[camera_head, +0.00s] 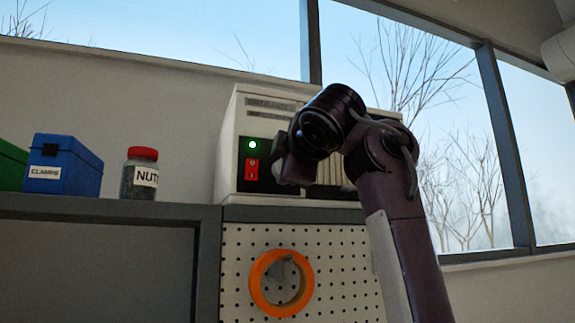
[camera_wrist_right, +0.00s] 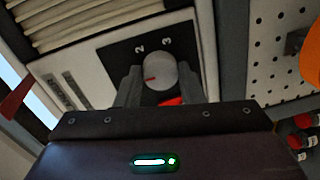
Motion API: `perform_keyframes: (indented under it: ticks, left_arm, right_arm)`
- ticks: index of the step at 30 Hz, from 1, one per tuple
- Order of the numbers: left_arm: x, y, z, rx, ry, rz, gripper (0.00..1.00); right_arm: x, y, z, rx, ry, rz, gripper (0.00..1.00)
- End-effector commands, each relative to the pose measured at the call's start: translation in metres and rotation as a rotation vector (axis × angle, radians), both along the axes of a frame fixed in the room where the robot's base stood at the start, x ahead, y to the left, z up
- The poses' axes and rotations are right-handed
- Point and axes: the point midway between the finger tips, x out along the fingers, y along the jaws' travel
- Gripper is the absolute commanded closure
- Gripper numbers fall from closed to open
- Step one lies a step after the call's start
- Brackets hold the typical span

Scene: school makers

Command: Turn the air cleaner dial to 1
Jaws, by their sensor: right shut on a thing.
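The air cleaner (camera_head: 231,165) is a pale box on the shelf, with a dark front panel, a lit green-white lamp (camera_head: 252,145) and a red switch (camera_head: 251,170). My right gripper (camera_wrist_right: 159,77) is shut on the round grey dial (camera_wrist_right: 160,70), one finger on each side. The dial's red mark points left in the wrist view, toward the left finger and below the printed 2 (camera_wrist_right: 139,49). The 3 (camera_wrist_right: 166,42) is also readable; no 1 is visible. In the head view, my right arm hides the dial. My left gripper is out of view.
A blue clamps box (camera_head: 66,167) and a red-lidded nuts jar (camera_head: 141,175) stand left of the cleaner on the shelf (camera_head: 110,209). Orange tape (camera_head: 262,295) hangs on the pegboard (camera_head: 340,255) below. Windows are behind.

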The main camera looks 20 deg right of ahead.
Motion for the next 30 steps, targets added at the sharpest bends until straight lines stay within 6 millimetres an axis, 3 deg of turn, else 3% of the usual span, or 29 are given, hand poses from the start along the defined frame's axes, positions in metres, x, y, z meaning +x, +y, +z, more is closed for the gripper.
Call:
perform_keyframes:
  ticks: [12, 13, 18, 26, 30]
  left_arm:
    - [0.0, 0.0, 0.0, 0.0, 0.001, 0.0, 0.64]
    - [0.0, 0.0, 0.0, 0.0, 0.001, 0.0, 0.64]
    - [0.0, 0.0, 0.0, 0.0, 0.001, 0.0, 0.64]
    - [0.0, 0.0, -0.001, 0.0, 0.001, 0.0, 0.64]
    - [0.0, 0.0, -0.012, 0.0, 0.001, 0.0, 0.64]
  right_arm:
    - [0.0, 0.0, 0.0, -0.01, 0.0, 0.0, 0.88]
    - [0.0, 0.0, 0.0, -0.01, -0.001, 0.0, 0.64]
    - [0.0, 0.0, 0.0, -0.009, -0.001, -0.001, 0.43]
    - [-0.001, 0.0, 0.0, -0.007, -0.001, 0.0, 0.43]
    - [-0.013, 0.001, -0.002, -0.006, -0.004, 0.002, 0.43]
